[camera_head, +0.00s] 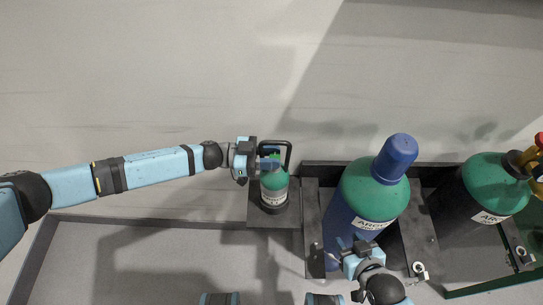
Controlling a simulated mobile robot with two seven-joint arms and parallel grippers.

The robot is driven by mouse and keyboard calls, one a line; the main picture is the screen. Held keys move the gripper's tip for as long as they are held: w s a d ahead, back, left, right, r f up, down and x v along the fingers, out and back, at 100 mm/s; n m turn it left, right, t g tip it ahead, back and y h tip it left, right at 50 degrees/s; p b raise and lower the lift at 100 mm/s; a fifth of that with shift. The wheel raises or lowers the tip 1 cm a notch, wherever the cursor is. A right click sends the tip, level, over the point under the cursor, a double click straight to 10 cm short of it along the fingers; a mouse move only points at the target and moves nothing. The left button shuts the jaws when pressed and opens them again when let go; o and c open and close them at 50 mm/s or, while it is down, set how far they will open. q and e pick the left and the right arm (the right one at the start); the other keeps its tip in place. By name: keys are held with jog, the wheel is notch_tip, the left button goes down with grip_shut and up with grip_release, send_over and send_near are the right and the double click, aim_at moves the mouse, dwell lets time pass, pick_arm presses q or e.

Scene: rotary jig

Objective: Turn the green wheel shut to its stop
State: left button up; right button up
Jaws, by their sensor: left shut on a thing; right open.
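A small green-topped cylinder (274,190) with a pale label stands on a dark block left of the rack. A black loop-shaped handle rises at its top, with a bit of green beside it; I cannot make out the wheel's full shape. My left gripper (266,161) reaches in from the left and is shut at the top of this cylinder, on what seems to be the green wheel, mostly hidden by the fingers. My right gripper (337,250) is open and empty in front of the large blue and green cylinder (370,197).
The large cylinder has a blue cap and stands in a dark rack (312,215). Another green-topped cylinder (485,186) with a brass and red valve stands at the right. A grey wall is behind; the grey surface at front left is clear.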

pick_arm(q)
jog(key=o, duration=0.9)
jog(key=shift+o, duration=0.2)
jog(key=a+b, duration=0.1)
jog(key=a, duration=1.3)
jog(key=shift+w, duration=0.1)
